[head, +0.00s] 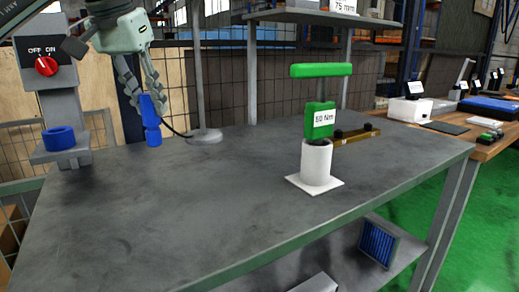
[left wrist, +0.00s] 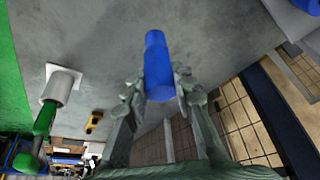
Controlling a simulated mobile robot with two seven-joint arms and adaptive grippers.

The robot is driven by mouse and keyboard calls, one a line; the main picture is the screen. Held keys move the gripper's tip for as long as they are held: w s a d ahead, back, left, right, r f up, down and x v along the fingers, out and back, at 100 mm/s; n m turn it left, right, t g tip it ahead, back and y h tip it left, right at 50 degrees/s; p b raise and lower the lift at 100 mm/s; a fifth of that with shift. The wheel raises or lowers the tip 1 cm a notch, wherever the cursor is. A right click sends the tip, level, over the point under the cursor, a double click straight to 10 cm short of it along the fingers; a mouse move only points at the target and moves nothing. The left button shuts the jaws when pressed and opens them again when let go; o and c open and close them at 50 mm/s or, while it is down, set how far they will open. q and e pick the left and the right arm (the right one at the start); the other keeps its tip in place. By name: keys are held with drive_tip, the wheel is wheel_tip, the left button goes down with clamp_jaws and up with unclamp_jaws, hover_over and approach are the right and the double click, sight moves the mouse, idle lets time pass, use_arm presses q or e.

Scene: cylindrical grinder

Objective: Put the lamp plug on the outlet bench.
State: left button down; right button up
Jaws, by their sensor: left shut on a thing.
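The blue lamp plug (head: 151,122) is held by my left gripper (head: 146,98), upright above the left part of the grey bench top (head: 150,215). In the left wrist view the plug (left wrist: 157,62) sits between the fingers of my left gripper (left wrist: 158,95), which is shut on it. A dark cord (head: 177,131) runs from near the plug to the round grey lamp base (head: 204,136) on the bench. I cannot tell the exact gap between plug and bench top. My right gripper is not in view.
A grey post with a red OFF/ON knob (head: 46,66) and a blue ring (head: 59,138) stands at the bench's left edge. A white holder (head: 316,164) with a green-handled tool (head: 320,120) stands right of centre, before a brass bar (head: 355,135). The front-left bench top is clear.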

use_arm(q)
drive_tip(key=shift+s+d+f, duration=0.5)
drive_tip(key=shift+d+f, duration=1.25)
drive_tip(key=shift+d, duration=0.05)
drive_tip(key=shift+s+d+f, duration=0.5)
drive_tip(key=shift+d+f, duration=1.25)
drive_tip(key=shift+d, duration=0.05)
drive_tip(key=shift+s+d+f, duration=0.5)
drive_tip(key=shift+d+f, duration=1.25)
drive_tip(key=shift+d, duration=0.05)
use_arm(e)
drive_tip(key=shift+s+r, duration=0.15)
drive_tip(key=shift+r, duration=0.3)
use_arm(q)
drive_tip(key=shift+f, duration=0.1)
drive_tip(key=c, duration=1.3)
unclamp_jaws()
drive_tip(key=shift+o, duration=0.2)
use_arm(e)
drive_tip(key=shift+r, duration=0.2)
use_arm(q)
drive_tip(key=shift+r, duration=0.3)
drive_tip(key=v, duration=1.1)
drive_tip(key=shift+r, duration=0.3)
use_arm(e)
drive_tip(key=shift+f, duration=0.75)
